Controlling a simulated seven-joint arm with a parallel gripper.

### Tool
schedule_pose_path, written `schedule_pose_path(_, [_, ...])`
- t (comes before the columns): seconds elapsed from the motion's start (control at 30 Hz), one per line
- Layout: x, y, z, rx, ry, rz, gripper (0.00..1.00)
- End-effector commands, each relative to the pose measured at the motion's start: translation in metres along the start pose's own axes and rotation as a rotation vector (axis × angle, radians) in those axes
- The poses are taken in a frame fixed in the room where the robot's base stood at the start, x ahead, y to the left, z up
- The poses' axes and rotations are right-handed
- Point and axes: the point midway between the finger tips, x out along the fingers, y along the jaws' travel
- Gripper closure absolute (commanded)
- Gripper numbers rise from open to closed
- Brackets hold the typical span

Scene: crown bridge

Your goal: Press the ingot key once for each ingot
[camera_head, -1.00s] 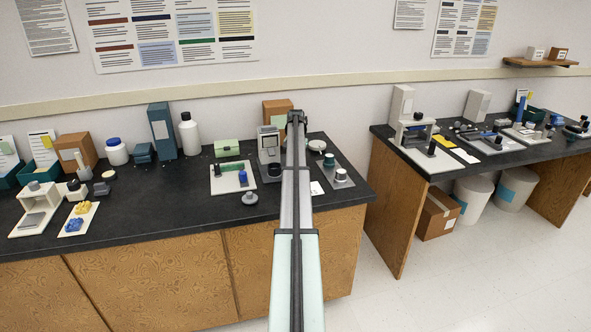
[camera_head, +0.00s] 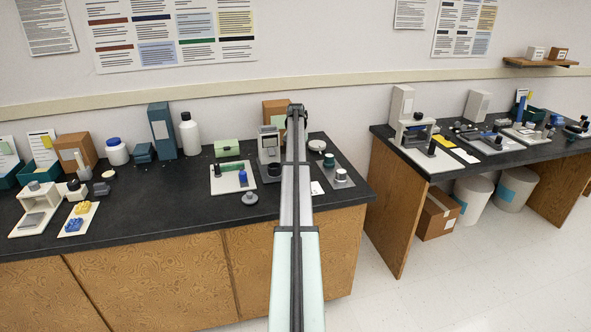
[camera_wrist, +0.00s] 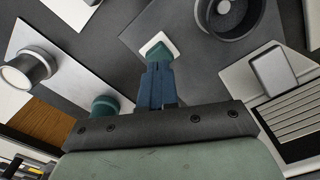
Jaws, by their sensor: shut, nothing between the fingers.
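In the wrist view my gripper (camera_wrist: 157,72) is shut and empty, its blue-grey fingers side by side. The tips are at a small teal key (camera_wrist: 156,47) with a white square surround (camera_wrist: 147,42) on a dark grey plate (camera_wrist: 190,50). I cannot tell whether they press it or only hover over it. A dark round cup (camera_wrist: 228,18) stands on the same plate. I cannot tell which things are the ingots. In the head view my arm hides the gripper and the key; the grey device (camera_head: 269,144) shows just left of the arm.
In the wrist view a pale block (camera_wrist: 275,70) and a slotted panel (camera_wrist: 300,118) are on the right. A white cylinder (camera_wrist: 27,68) and teal knob (camera_wrist: 106,104) are on the left. In the head view a white tray (camera_head: 222,185) lies left of my arm.

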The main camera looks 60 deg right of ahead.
Motion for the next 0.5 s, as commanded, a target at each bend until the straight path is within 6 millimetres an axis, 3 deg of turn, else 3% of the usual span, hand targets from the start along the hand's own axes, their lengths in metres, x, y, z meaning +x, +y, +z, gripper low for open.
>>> schedule_pose_path(0.5, [-0.034, 0.0, 0.0, 0.0, 0.001, 0.0, 1.0])
